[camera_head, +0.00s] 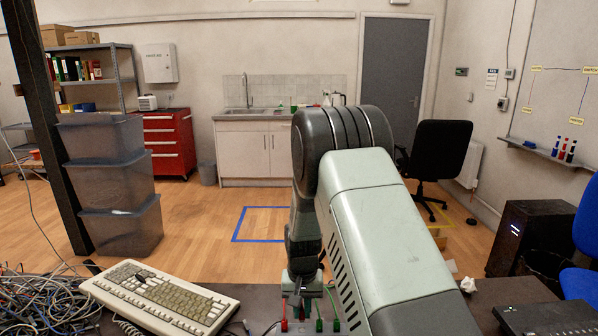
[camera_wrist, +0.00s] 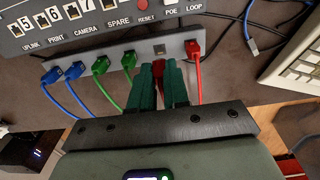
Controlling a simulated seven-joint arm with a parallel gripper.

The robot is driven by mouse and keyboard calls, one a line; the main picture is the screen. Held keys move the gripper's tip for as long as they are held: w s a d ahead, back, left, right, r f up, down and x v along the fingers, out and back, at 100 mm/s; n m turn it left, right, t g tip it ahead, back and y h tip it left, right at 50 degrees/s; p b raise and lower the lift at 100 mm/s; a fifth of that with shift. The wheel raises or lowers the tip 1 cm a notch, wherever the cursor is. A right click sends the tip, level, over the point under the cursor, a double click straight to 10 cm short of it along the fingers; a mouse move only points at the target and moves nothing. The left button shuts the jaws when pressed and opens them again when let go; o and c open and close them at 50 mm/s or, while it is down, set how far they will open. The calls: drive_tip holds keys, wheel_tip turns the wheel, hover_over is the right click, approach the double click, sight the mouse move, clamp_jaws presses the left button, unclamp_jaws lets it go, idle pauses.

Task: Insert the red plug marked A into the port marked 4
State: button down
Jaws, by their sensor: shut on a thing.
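My gripper (camera_wrist: 159,88) has green fingers in the wrist view, and they are closed around a red plug (camera_wrist: 158,72). Its letter is hidden or too small to read. An empty square opening shows in the grey strip (camera_wrist: 142,61) just beyond the held plug. A second red plug (camera_wrist: 194,50) stands in the strip to the right, apart from my fingers. The dark port panel (camera_wrist: 60,18) lies behind the strip, with ports numbered from 5 upward in view. Port 4 is not in view. In the head view my gripper (camera_head: 302,292) is low over the desk edge.
Blue plugs (camera_wrist: 54,74) and green plugs (camera_wrist: 104,68) with cables fill the strip's left side. A keyboard (camera_head: 160,298) and a heap of grey cables (camera_head: 45,302) lie on the desk to the left. A dark device (camera_head: 545,318) sits at the right.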

drive_tip(key=c, duration=1.6)
unclamp_jaws()
clamp_jaws()
drive_tip(key=s+d+r, duration=0.2)
drive_tip(key=s, duration=0.4)
drive_tip(key=s+d+r, duration=0.2)
drive_tip(key=s, duration=0.5)
drive_tip(key=shift+d+f, duration=0.2)
drive_tip(key=shift+f, duration=2.2)
